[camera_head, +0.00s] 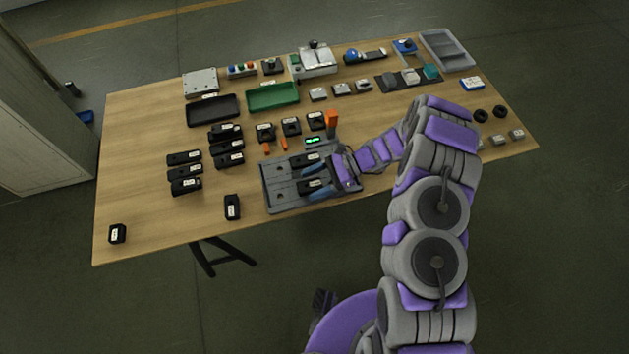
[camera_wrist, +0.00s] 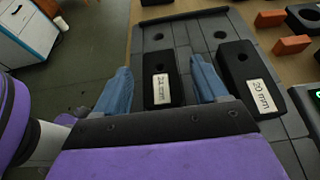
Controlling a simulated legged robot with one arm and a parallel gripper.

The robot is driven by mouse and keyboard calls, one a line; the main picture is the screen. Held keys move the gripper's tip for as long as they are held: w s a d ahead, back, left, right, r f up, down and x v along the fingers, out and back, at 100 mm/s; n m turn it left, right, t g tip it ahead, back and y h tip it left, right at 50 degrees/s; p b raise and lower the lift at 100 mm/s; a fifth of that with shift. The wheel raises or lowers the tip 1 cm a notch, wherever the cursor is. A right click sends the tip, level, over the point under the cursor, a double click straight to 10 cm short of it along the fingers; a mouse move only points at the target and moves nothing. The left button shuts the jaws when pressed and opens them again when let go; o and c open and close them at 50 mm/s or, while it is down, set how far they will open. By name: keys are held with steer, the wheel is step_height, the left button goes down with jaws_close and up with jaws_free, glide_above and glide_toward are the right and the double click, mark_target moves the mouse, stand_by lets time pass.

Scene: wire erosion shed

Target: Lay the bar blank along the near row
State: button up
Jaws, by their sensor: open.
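A grey fixture plate (camera_head: 275,181) with round holes lies at the table's near edge. Two black labelled bar blanks lie on it. The near bar (camera_head: 309,187) is between the blue fingers of my gripper (camera_head: 320,186). In the wrist view my gripper (camera_wrist: 163,75) is open, one finger on each side of this bar (camera_wrist: 157,62), whose label is hard to read. I cannot tell whether the fingers touch it; its close end is hidden by the gripper body. The far bar (camera_head: 305,160), marked 20 mm in the wrist view (camera_wrist: 237,62), lies roughly parallel, outside the fingers.
Several black blocks (camera_head: 185,172) stand left of the plate, one (camera_head: 232,207) close beside it. Orange pieces (camera_head: 284,145), an orange upright block (camera_head: 332,120) and a green display (camera_head: 313,142) are behind it. Black (camera_head: 213,110) and green trays (camera_head: 272,97) lie farther back. The front left tabletop is mostly clear.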

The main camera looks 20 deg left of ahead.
steer(key=shift+w+d+r, duration=0.1)
steer(key=shift+r, duration=0.25)
steer(key=p+v, duration=0.3)
steer(key=v, duration=0.8)
steer(key=shift+w+d, duration=0.15)
steer(key=shift+d, duration=0.2)
steer(key=shift+r, duration=0.1)
steer(key=s+d+r+n+h, duration=0.1)
steer(key=s+r+n+h, duration=0.4)
steer(key=r, duration=0.6)
steer(key=s+d+r+n, duration=0.2)
steer(key=s+r, duration=0.4)
steer(key=r, duration=0.4)
steer(key=s+d+r+n+t+h, duration=0.2)
steer(key=s+d+r+h, duration=0.1)
steer(key=s+d, duration=0.4)
steer(key=s+d+r+n+t+h, duration=0.2)
steer(key=s+d, duration=0.5)
steer(key=s, duration=0.7)
step_height(320, 180, up, 3)
steer(key=shift+s+f+n+t+h, duration=0.25)
steer(key=shift+n+t+h, duration=0.15)
steer(key=shift+t+h, duration=0.3)
